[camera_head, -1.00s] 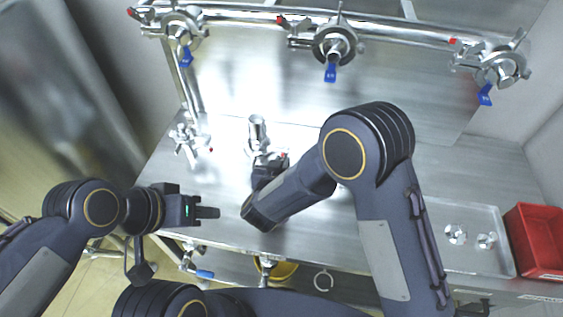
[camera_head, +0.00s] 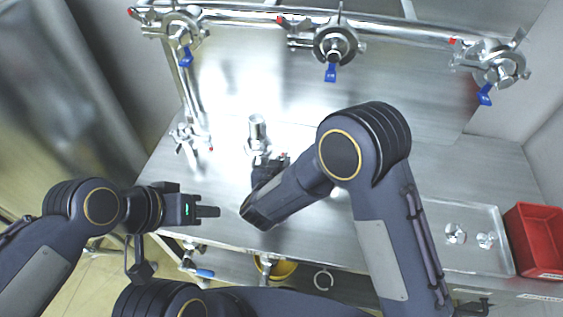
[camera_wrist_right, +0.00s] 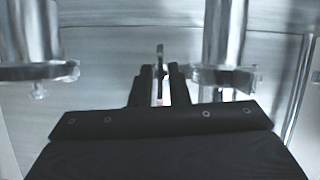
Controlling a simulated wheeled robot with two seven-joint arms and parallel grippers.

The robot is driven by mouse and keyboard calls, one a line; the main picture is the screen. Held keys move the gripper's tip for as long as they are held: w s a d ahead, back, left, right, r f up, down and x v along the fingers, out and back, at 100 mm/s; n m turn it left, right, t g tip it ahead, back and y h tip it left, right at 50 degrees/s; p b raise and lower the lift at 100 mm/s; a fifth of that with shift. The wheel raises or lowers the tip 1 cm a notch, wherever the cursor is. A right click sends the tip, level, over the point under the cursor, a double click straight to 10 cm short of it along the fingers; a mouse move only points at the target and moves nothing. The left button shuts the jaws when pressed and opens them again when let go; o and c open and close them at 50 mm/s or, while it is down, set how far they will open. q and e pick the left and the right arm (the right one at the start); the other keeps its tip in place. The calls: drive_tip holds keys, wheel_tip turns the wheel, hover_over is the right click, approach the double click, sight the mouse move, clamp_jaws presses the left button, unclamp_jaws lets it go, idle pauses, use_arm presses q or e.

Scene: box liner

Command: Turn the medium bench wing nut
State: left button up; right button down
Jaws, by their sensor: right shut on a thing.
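A metal pipe fitting (camera_head: 257,131) stands upright on the steel bench, with a clamp (camera_head: 258,149) around its lower part. My right gripper (camera_head: 270,163) is at the near side of this clamp, its fingertips partly hidden by the wrist. In the right wrist view my right gripper (camera_wrist_right: 158,86) is shut on a thin upright metal piece, the wing nut (camera_wrist_right: 160,56). A small red spot shows between the fingers. Metal cylinders with clamp rings stand on both sides there. My left gripper (camera_head: 208,211) hangs over the bench's front left, apart from everything; its fingers are seen edge-on.
Clamped pipe valves with blue handles, such as the middle one (camera_head: 331,72), line the back. A smaller fitting (camera_head: 186,136) stands at the left. A tray (camera_head: 467,264) with metal parts and a red bin (camera_head: 537,240) are at the right.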

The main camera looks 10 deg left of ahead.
drive_tip(key=shift+f, duration=0.1)
drive_tip(key=c, duration=1.6)
unclamp_jaws()
drive_tip(key=shift+b+v, duration=0.85)
drive_tip(key=shift+v, duration=3.1)
